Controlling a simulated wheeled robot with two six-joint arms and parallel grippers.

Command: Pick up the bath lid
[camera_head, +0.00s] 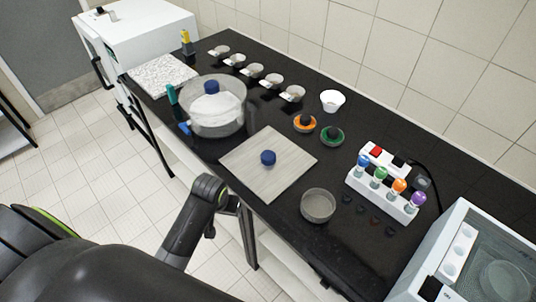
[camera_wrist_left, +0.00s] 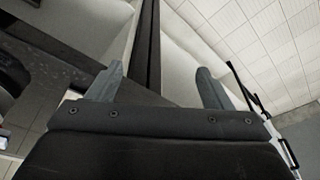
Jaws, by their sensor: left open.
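A flat square grey plate with a blue knob, which looks like the bath lid (camera_head: 262,183), lies on the black bench in the middle of the head view. My left gripper (camera_wrist_left: 158,82) is open and empty in the left wrist view, with its two fingers spread apart. In the head view my left arm reaches to the bench's front edge, left of and below the lid, and the gripper is mostly hidden there. The lid does not show in the left wrist view. My right gripper is not in view.
A glass vessel with a blue knob (camera_head: 218,123) stands left of the lid. A round dish (camera_head: 318,206) sits at its right, near the front edge. A rack with coloured caps (camera_head: 381,196) and a white bath unit (camera_head: 448,252) are further right. Several small dishes line the back.

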